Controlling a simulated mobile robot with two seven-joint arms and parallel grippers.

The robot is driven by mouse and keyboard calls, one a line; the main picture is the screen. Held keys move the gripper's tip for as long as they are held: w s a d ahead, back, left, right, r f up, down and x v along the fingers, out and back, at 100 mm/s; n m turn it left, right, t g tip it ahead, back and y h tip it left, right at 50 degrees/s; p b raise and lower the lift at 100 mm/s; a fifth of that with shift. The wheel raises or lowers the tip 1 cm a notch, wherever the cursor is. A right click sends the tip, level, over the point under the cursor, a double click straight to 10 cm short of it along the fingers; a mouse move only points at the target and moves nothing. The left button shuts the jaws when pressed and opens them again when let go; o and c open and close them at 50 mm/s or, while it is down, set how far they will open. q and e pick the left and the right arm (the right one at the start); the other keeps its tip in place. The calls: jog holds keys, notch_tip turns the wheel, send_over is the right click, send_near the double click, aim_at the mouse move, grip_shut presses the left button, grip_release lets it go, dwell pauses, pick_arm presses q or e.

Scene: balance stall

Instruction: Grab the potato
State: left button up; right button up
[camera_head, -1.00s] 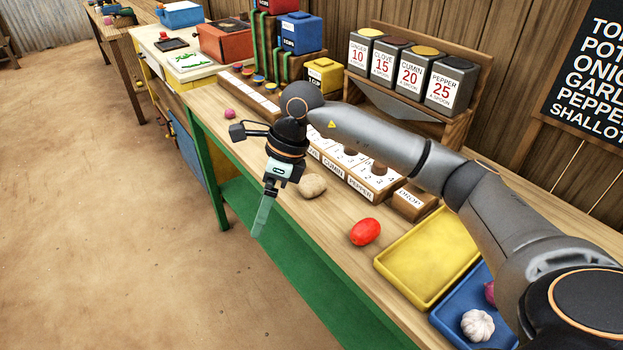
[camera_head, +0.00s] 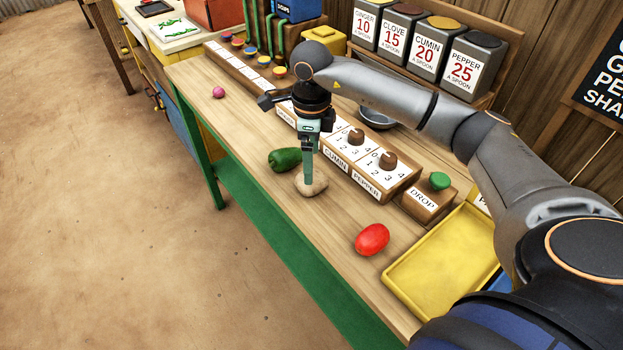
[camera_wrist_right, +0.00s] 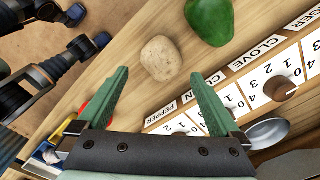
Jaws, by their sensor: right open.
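The potato (camera_head: 311,186) is pale tan and lies on the wooden counter (camera_head: 322,232), beside a green pepper (camera_head: 284,159). My right gripper (camera_head: 308,178) points down at the potato in the head view and overlaps its upper part. In the right wrist view the potato (camera_wrist_right: 161,58) lies beyond the open fingertips of my right gripper (camera_wrist_right: 160,76), roughly midway between them, with nothing held. I cannot tell the exact height of the fingers above the counter.
A red tomato (camera_head: 372,240) and an empty yellow tray (camera_head: 442,262) lie to the right. Dial boxes (camera_head: 372,182) and a DROP button block (camera_head: 428,201) line the counter behind the potato. A small pink vegetable (camera_head: 218,92) lies at the far left. The counter's front edge is close.

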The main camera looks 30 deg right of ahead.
notch_tip(320, 180, down, 7)
jog(key=shift+w+r+p, duration=0.1)
jog(key=shift+r+p, duration=0.1)
jog(key=shift+p, duration=0.25)
jog(key=shift+c, duration=0.2)
jog(key=shift+r, duration=0.1)
jog(key=c, duration=1.1)
jog(key=shift+c, duration=0.2)
